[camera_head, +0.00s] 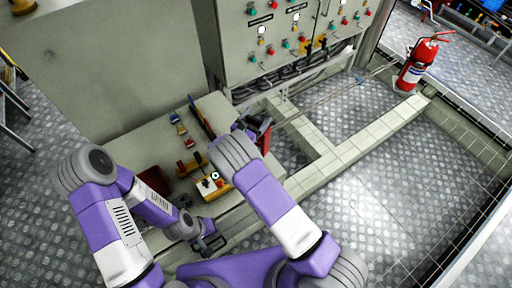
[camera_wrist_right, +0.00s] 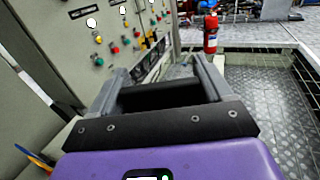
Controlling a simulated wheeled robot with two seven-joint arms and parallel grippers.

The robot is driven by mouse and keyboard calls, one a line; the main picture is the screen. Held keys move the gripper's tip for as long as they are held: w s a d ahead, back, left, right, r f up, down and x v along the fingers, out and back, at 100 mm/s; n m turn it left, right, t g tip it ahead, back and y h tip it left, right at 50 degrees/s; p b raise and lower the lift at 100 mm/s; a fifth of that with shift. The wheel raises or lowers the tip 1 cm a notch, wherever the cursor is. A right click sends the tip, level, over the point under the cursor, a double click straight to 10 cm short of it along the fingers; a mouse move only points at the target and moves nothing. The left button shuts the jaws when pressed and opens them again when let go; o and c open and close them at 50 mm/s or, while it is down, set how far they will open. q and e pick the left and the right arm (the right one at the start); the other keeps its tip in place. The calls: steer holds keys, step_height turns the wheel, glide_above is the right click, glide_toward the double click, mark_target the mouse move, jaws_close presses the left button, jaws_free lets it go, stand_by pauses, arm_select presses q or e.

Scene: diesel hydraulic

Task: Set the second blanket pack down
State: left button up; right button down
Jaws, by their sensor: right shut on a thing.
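My right gripper (camera_head: 254,127) is above the right end of the grey bench top (camera_head: 135,143). It is shut on a dark red blanket pack (camera_head: 265,138), mostly hidden behind the wrist. In the right wrist view my right gripper (camera_wrist_right: 160,84) has its two grey fingers apart, with a dark shape between them. I cannot tell whether the pack touches anything below. Another dark red pack (camera_head: 154,179) lies on the bench at the left, partly hidden by my left arm. My left gripper (camera_head: 210,243) is low in front of the bench, with no held thing visible.
A yellow control box (camera_head: 212,189) and several small coloured tools (camera_head: 181,128) are on the bench. A grey control cabinet (camera_head: 285,35) stands behind it. A red fire extinguisher (camera_head: 420,62) stands at the back right. The metal floor (camera_head: 365,165) at the right is clear.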

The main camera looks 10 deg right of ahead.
step_height(320, 180, down, 9)
steer(key=b, duration=0.3)
steer(key=shift+r, duration=0.25)
steer(key=shift+f, duration=0.25)
jaws_free()
